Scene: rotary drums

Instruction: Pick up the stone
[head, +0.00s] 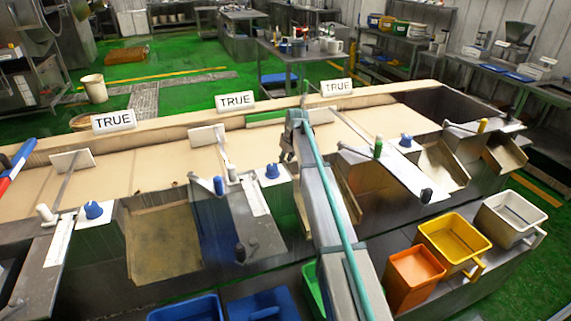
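I cannot make out a stone in the head view. My arm rises from the bottom centre, and my gripper (287,153) is the small dark part at its upper end. It appears over the front side of the beige conveyor belt (110,172), near the middle of the line. The gripper is too small and dark to show its fingers clearly or anything between them.
Three "TRUE" signs (236,100) stand along the belt's back edge. Metal chutes (165,243), levers and blue knobs (272,171) line the front. Orange (413,280), yellow (455,240) and white (510,217) bins stand front right; blue bins (187,309) are at the bottom.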

